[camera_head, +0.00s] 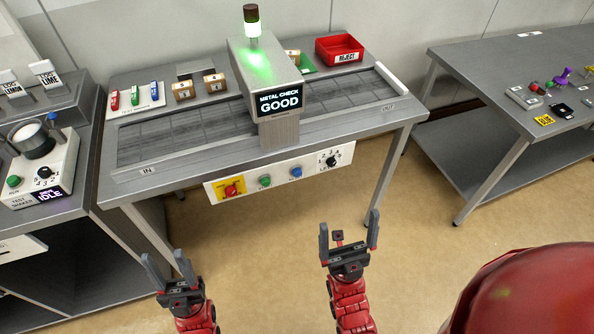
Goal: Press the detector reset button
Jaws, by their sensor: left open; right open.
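A white control panel (278,172) is on the front edge of the metal detector table. It carries a red button (231,189) on a yellow plate, a green button (265,181), a blue button (296,172) and a black dial (331,161). The labels by the green and blue buttons are too small to read. The detector hood (252,70) shows "METAL CHECK GOOD" on its screen (279,102). My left gripper (164,256) is open and empty, below and left of the panel. My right gripper (349,220) is open and empty, in front of and below the dial. Neither touches the panel.
A conveyor (185,135) runs through the hood, with a red reject bin (339,48) behind. Test pieces (136,96) lie at the back left. A bench with a shaker (38,160) stands left, another table (520,70) right. The floor before the panel is clear.

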